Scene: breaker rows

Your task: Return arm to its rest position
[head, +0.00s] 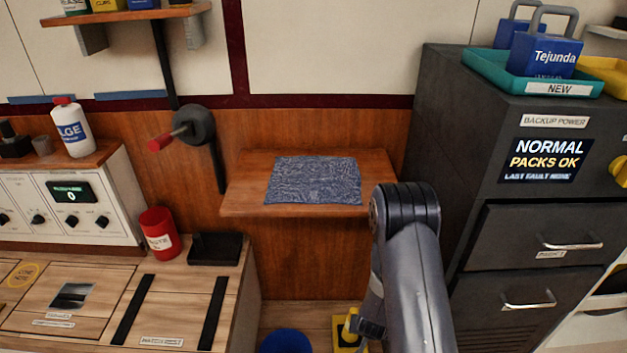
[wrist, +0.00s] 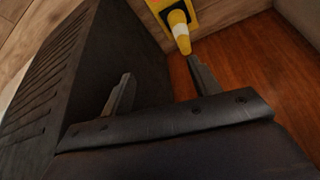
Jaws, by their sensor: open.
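My arm (head: 415,270) rises at the lower right of the head view, in front of the shelf's right end and the dark cabinet. In the wrist view my gripper (wrist: 162,82) has its two fingers spread apart, with nothing between them. In the head view the gripper is mostly hidden by the arm. A yellow object with a white band (wrist: 178,17) shows beyond the fingertips in the wrist view, apart from them.
A dark cabinet (head: 462,150) stands close on the right, with a teal tray (head: 490,75) on top. A wooden shelf (head: 240,200) holds a blue patterned cloth (head: 313,180). A red can (head: 160,235) stands on the left counter. A blue round object (head: 286,342) is low in front.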

